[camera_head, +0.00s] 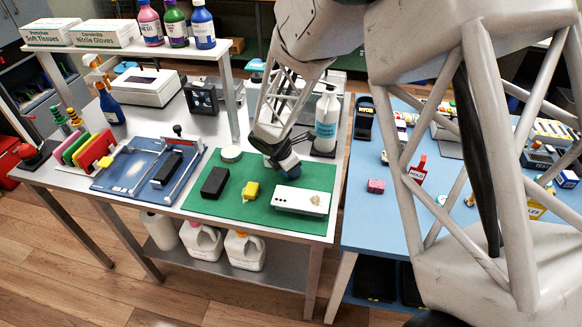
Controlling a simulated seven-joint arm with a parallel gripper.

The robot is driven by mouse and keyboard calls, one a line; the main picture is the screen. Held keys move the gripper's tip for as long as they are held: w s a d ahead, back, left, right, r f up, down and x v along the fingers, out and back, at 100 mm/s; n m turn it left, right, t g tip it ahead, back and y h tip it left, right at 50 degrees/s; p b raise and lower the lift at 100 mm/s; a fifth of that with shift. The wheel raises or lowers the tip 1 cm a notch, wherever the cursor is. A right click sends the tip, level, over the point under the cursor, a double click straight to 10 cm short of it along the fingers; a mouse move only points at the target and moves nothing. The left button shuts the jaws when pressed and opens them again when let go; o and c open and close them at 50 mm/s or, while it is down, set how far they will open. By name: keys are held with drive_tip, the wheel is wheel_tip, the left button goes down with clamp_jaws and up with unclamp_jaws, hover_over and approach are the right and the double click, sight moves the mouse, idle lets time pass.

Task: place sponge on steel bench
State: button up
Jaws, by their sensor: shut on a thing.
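My gripper (285,164) is at the low end of my arm, above the back right part of the green mat (225,212) on the steel bench (205,133). It is shut on a small dark blue block (292,169), mostly hidden by the jaws; I cannot tell for sure that this is the sponge. Whether the block touches the mat cannot be told. A yellow block (251,190) lies on the mat to the left, and a pink sponge-like block (376,186) lies on the blue bench (365,232) to the right.
A white bottle (327,120) stands behind right. A blue tray (140,167) is at the left. The mat's front left is clear.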

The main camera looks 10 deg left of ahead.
drive_tip(key=shift+f, duration=0.4)
drive_tip(key=o, duration=1)
drive_tip(key=shift+r, duration=0.15)
drive_tip(key=v, duration=0.7)
drive_tip(key=shift+s+a+r, duration=0.1)
drive_tip(key=shift+a+r, duration=0.05)
drive_tip(key=shift+r, duration=0.1)
